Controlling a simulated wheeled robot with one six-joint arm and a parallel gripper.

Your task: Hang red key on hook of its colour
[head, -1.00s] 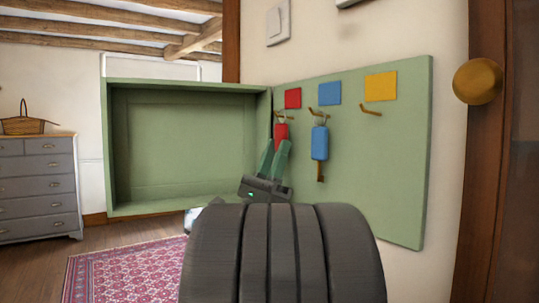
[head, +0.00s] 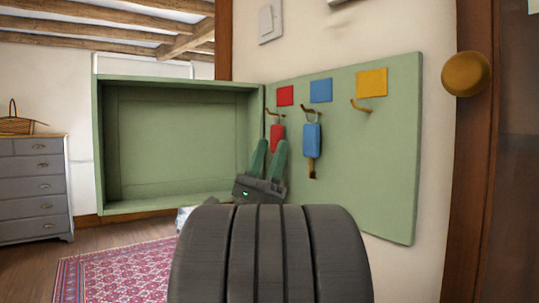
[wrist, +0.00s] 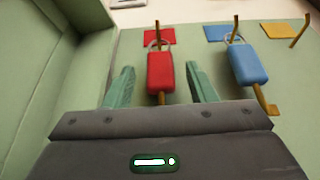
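The red key (head: 277,138) has a red tag-like head and hangs by its ring from the hook (head: 275,112) below the red square (head: 285,95) on the green board. In the wrist view the red key (wrist: 160,72) hangs upright, its ring around the hook (wrist: 157,32). My gripper (head: 271,145) is open at the key's lower part. In the wrist view the gripper's fingers (wrist: 162,85) stand apart on either side of the key, with visible gaps. The key's lower end is partly hidden by the gripper body.
A blue key (head: 311,141) hangs from the hook below the blue square (head: 321,90), close to the right of my gripper. The hook (head: 360,106) below the yellow square (head: 371,82) is empty. An open green cabinet box (head: 180,207) stands at the left.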

